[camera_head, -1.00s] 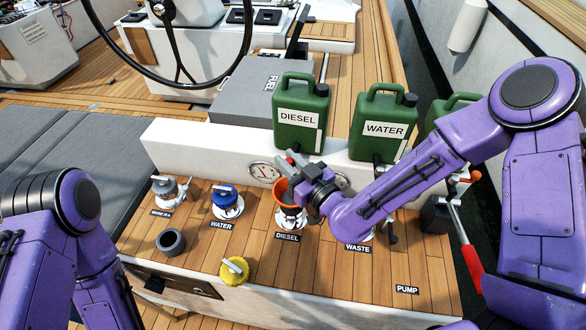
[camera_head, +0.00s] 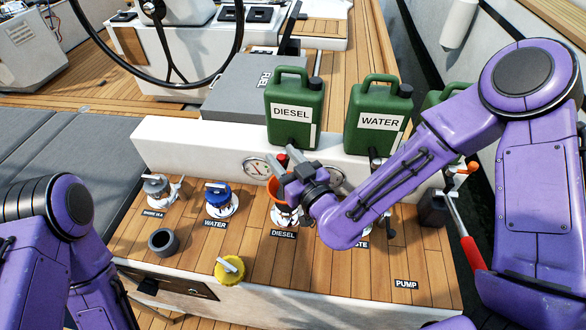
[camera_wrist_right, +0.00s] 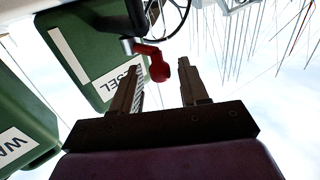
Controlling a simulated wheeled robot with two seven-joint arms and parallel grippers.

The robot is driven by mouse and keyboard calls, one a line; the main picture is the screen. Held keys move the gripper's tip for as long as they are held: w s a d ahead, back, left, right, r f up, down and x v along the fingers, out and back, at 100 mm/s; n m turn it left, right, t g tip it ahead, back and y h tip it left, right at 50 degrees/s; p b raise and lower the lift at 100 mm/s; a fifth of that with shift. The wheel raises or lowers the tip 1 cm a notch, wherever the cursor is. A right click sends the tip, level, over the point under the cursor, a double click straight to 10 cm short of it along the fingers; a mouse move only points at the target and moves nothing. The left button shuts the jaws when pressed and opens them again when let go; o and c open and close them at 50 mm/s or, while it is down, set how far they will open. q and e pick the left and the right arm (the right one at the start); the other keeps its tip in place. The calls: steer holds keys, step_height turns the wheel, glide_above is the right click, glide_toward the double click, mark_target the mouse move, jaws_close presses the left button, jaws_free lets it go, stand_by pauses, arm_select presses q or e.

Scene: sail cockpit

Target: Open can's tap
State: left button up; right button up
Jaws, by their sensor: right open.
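The green diesel can (camera_head: 294,108) stands on the white ledge, its label facing me. Its small red tap (camera_head: 283,159) shows low on its front. In the right wrist view, which is tilted over, the red tap (camera_wrist_right: 158,66) sticks out from the can (camera_wrist_right: 97,58) on a grey stem. My right gripper (camera_head: 282,156) is open at the tap. In the wrist view the tap shows between the fingertips of the right gripper (camera_wrist_right: 161,66), closer to the left-hand finger; I cannot tell whether they touch. My left arm is at the left edge; its gripper is out of view.
The green water can (camera_head: 380,112) stands to the right. Blue (camera_head: 218,192) and yellow (camera_head: 230,268) caps and a dark ring (camera_head: 163,242) are on the wooden deck.

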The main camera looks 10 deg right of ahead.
steer(key=v, duration=0.1)
steer(key=b+v, duration=0.1)
steer(key=v, duration=0.2)
steer(key=shift+f, duration=0.25)
steer(key=p, duration=0.7)
glide_toward(284, 161)
steer(key=shift+w+a+r, duration=0.1)
steer(key=shift+w+r, duration=0.15)
steer(key=shift+w, duration=0.05)
